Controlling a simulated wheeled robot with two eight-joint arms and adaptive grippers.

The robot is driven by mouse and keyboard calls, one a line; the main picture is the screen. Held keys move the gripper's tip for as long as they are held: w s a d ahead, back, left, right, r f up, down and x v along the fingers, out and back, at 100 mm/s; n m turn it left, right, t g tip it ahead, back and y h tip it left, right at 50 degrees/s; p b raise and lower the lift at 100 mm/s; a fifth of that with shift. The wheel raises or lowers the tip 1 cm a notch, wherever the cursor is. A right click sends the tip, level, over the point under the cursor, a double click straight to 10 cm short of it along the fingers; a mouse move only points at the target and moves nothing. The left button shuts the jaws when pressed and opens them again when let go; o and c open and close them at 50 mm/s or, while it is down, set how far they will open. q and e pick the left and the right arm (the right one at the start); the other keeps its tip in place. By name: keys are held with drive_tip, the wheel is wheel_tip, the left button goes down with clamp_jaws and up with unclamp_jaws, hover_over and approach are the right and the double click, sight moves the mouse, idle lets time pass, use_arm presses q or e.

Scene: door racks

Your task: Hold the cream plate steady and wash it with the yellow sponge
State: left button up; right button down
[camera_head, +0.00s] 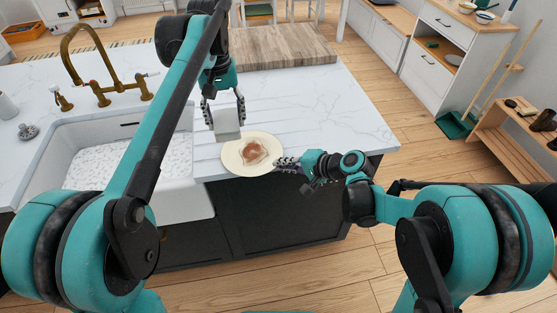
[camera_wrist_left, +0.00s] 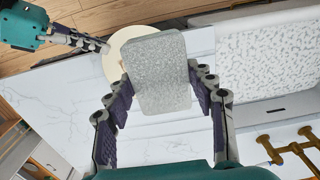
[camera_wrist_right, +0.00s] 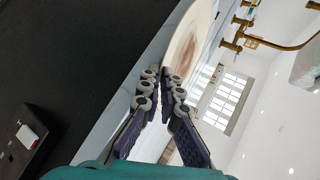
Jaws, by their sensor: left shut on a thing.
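The cream plate (camera_head: 245,163) lies at the front edge of the white counter, with a reddish-brown stain (camera_head: 254,152) in its middle. My left gripper (camera_head: 225,108) is shut on a grey block-shaped sponge (camera_head: 228,132), held just behind the plate. In the left wrist view the sponge (camera_wrist_left: 158,72) looks speckled grey, not yellow, and hides part of the plate (camera_wrist_left: 115,45). My right gripper (camera_head: 280,162) is at the plate's right rim. In the right wrist view its fingers (camera_wrist_right: 165,75) are close together at the rim of the plate (camera_wrist_right: 185,45).
A white sink (camera_head: 190,190) and a brass faucet (camera_head: 98,85) are to the left. A wooden board (camera_head: 285,48) lies at the back of the counter. Bare counter (camera_head: 320,110) stretches right of the plate. A dark cabinet front (camera_head: 290,215) drops below the edge.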

use_arm(q)
hover_over(253, 152)
drive_tip(key=f, duration=1.1)
drive_tip(key=shift+s+a, duration=0.1)
drive_tip(key=shift+a, duration=0.15)
drive_tip(key=shift+d+f, duration=0.1)
drive_tip(key=shift+f, duration=1.75)
drive_tip(key=shift+f, duration=0.35)
drive_tip(key=shift+w+d, duration=0.1)
drive_tip(key=shift+w, duration=0.1)
